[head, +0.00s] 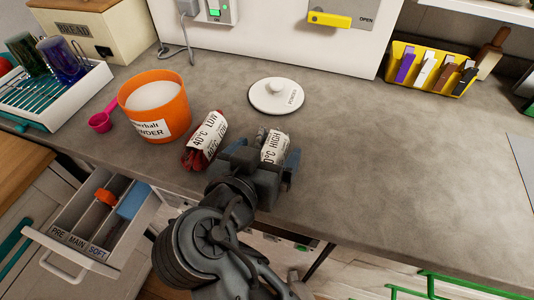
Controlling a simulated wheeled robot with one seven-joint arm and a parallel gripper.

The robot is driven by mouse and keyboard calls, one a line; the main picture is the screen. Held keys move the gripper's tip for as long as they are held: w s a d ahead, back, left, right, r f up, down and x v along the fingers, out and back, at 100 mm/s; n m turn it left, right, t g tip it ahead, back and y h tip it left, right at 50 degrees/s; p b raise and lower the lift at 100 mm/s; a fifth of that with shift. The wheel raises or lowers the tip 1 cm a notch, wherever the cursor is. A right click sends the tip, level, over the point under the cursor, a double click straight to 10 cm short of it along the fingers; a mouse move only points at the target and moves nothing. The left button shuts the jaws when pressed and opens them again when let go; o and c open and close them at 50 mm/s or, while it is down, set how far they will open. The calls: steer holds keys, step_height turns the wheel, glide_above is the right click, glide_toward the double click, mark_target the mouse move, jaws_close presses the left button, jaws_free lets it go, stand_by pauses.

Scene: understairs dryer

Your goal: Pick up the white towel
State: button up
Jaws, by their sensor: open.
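No plainly white towel can be made out. A bundle with a white label band reading "0°C HIGH" (274,147) lies on the counter, partly hidden by my gripper (268,165). The cloth's own colour is hard to tell. My gripper is open and low over the bundle's near side, its fingers close around it. I cannot tell whether they touch it. A red bundle with a white "40°C LOW" label (207,135) lies just left of my gripper.
An orange powder tub (160,123), pink scoop (101,121) and white lid (276,96) stand nearby. A dish rack (85,90) is left, a yellow clip tray (430,75) back right. A detergent drawer (75,240) hangs open below. The counter's right is clear.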

mark_target(268, 154)
steer(key=shift+c, duration=0.2)
steer(key=c, duration=1)
steer(key=shift+c, duration=0.2)
steer(key=shift+r, duration=0.45)
steer(key=r, duration=0.3)
steer(key=shift+s+d+r, duration=0.25)
steer(key=shift+s+r, duration=0.05)
steer(key=shift+r, duration=0.05)
steer(key=s+d+r, duration=0.4)
steer(key=s+d, duration=0.1)
steer(key=s+d+r+b, duration=0.1)
steer(key=s+d+r, duration=0.1)
steer(key=s, duration=0.1)
steer(key=shift+d+r, duration=0.25)
